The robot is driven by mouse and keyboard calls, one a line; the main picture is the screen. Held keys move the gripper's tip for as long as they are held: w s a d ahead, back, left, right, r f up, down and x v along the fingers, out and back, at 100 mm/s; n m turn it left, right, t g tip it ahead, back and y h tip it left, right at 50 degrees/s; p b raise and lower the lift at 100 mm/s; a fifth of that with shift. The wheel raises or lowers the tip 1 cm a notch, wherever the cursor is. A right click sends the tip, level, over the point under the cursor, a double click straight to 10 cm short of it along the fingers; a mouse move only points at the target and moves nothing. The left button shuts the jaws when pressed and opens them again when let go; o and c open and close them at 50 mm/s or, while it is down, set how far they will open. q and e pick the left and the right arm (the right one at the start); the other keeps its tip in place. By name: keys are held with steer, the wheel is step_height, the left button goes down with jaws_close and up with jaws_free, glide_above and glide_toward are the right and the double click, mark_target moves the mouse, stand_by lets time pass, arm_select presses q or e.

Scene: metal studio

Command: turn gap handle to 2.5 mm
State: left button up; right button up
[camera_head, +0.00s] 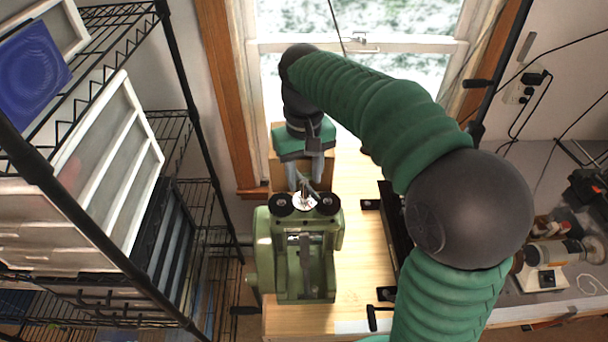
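A green machine (262,250) stands on the wooden bench top. At its back end is a round white dial (304,203) with a dark round knob on each side, left (281,205) and right (327,204). My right gripper (305,180) points down just behind the dial, its two grey fingers visibly apart. A small light metal piece shows between and below the fingers; I cannot tell whether it is the gap handle or whether they touch it. The dial's reading is too small to make out. My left gripper is not in view.
The wooden bench top (353,260) has bare room right of the machine. A dark bar with brackets (392,225) lies along its right side. A black wire rack (185,215) with frames stands left. A window is behind; a grey bench with tools (547,279) is right.

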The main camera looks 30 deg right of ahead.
steer(key=shift+f, duration=0.15)
steer(key=shift+d, duration=0.1)
jaws_close()
